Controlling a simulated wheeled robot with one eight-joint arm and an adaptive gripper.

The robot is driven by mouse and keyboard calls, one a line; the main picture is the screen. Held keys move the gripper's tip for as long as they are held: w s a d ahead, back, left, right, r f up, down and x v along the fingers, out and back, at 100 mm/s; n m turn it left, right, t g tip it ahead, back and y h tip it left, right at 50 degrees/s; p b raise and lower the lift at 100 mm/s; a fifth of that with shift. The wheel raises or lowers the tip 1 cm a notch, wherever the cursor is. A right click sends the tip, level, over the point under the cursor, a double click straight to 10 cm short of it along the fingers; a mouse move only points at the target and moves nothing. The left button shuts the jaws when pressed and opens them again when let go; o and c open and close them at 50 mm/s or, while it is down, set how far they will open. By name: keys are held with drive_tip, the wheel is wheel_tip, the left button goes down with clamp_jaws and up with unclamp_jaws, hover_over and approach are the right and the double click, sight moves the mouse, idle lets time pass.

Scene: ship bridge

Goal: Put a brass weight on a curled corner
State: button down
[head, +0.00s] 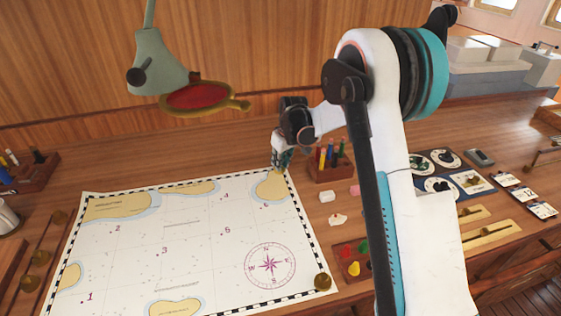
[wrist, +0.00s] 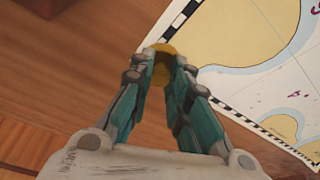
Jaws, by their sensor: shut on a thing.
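The paper chart (head: 200,240) lies on the wooden desk, with a checked border and yellow land shapes. My gripper (head: 281,166) is at the chart's far right corner in the head view. In the wrist view my gripper (wrist: 165,62) is shut on a round brass weight (wrist: 163,48). The weight is right by the edge of the chart (wrist: 275,82); whether it touches the paper I cannot tell. The fingers hide part of the weight and that corner, so I cannot see if it is curled.
A pencil holder (head: 331,170) stands just right of my gripper. A tray of coloured pieces (head: 353,260) and small erasers (head: 327,196) lie right of the chart. A lamp (head: 160,65) hangs above the far side.

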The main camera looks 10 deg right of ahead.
drive_tip(key=shift+f, duration=0.15)
drive_tip(key=c, duration=1.4)
unclamp_jaws()
drive_tip(key=shift+c, duration=0.2)
